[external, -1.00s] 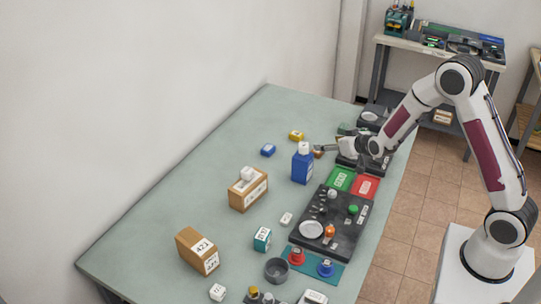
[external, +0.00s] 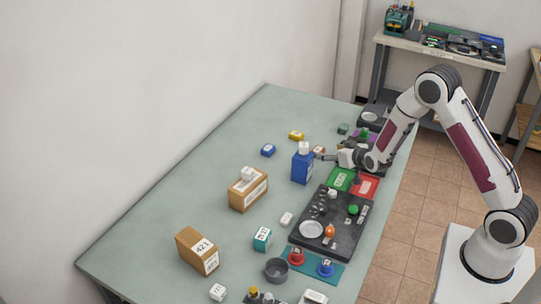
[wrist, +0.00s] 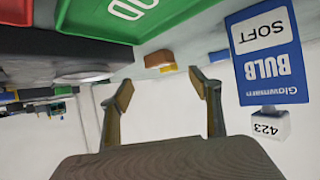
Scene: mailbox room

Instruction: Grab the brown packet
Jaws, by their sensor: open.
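The small brown packet (external: 319,149) lies on the green-grey table just beyond my gripper (external: 327,157), to the right of the blue bulb box. In the wrist view the brown packet (wrist: 157,59) shows ahead of the gap between my fingers (wrist: 162,92). My gripper is open and empty, low over the table, with its fingers apart from the packet. A yellow block (wrist: 168,69) shows next to the packet in the wrist view.
The tall blue bulb box (external: 302,168) with a white cube on top stands close beside my fingers. Green (external: 339,179) and red (external: 365,186) trays lie nearby. Brown boxes (external: 197,251) stand on the left. The table's far left is clear.

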